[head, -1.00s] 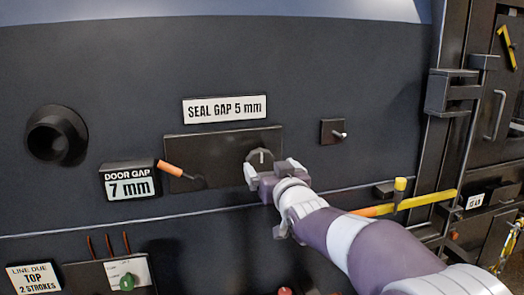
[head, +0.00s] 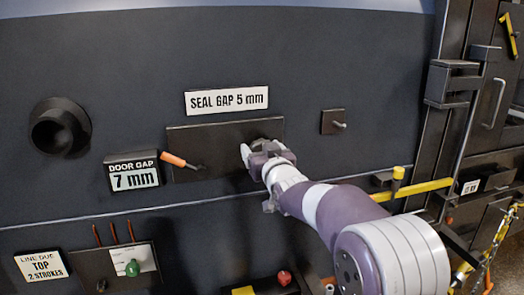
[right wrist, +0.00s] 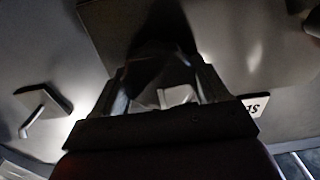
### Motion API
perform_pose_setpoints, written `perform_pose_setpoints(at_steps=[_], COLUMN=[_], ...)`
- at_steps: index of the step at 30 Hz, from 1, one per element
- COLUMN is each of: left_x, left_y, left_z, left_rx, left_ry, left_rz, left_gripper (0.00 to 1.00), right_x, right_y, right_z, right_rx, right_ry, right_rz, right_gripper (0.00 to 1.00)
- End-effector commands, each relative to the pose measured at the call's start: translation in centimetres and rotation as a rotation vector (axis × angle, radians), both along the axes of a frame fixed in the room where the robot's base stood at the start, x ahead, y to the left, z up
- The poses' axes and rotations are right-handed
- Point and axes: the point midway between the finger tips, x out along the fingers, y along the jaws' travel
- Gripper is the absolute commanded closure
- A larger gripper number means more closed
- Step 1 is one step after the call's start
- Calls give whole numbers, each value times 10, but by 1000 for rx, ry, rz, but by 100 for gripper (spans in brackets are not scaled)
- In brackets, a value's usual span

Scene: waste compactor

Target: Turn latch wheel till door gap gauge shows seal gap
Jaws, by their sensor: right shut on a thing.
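The door gap gauge (head: 134,173) on the dark panel reads "7 mm". A sign above (head: 227,100) reads "SEAL GAP 5 mm". My right gripper (head: 258,152) is at the right part of a dark rectangular plate (head: 215,138), shut on the round dark latch wheel, which it mostly hides in the head view. The right wrist view is dark; the gripper's fingers (right wrist: 165,88) show there from behind, against the plate. An orange-handled lever (head: 173,160) sticks out at the plate's left. My left gripper is not in view.
A small switch (head: 333,121) sits right of the plate, and a black round port (head: 60,127) at far left. Below are a "LINE DUE TOP 2 STROKES" card (head: 42,266) and a green knob (head: 132,268). A yellow bar (head: 425,189) juts out at right.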

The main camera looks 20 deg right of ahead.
Motion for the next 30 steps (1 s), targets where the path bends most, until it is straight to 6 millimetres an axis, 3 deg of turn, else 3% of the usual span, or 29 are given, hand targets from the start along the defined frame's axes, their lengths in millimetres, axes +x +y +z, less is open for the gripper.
perform_pose_setpoints(at_steps=[11,21,30], left_x=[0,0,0], left_y=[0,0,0], left_z=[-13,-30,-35], left_rx=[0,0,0], left_ry=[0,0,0], left_rz=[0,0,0], left_gripper=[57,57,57], right_x=[0,0,0], right_y=[-1,-3,-5], right_z=[-3,-3,-2], right_rx=[115,414,698], right_ry=[3,15,24], right_rz=[-1,-1,-1], right_gripper=[56,56,56])
